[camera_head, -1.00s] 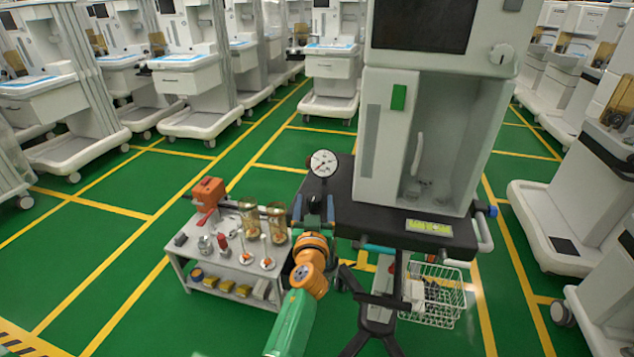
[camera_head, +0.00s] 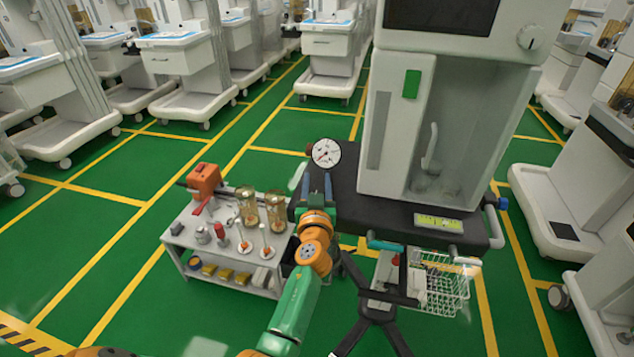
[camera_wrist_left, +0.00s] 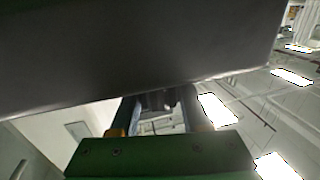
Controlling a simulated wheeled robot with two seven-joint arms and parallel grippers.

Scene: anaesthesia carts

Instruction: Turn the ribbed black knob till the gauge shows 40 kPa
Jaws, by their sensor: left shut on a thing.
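The round white gauge (camera_head: 326,152) stands at the left edge of the anaesthesia cart's black worktop (camera_head: 345,190). Its dial faces me, but the marks and the reading are too small to make out. My left gripper (camera_head: 316,186) is just below the gauge, its fingers pointing up toward it. It is shut on the ribbed black knob, which the fingers hide in the head view. In the left wrist view a small dark ribbed piece, the knob (camera_wrist_left: 157,101), shows between the two fingers, under a large dark slab. My right gripper is not in view.
A grey trolley (camera_head: 205,262) left of my arm carries an orange device (camera_head: 205,182), amber-glass cylinders (camera_head: 247,207) and small parts. The cart's white body (camera_head: 400,150) rises at the right. A wire basket (camera_head: 440,285) hangs below. Green floor is open at the left.

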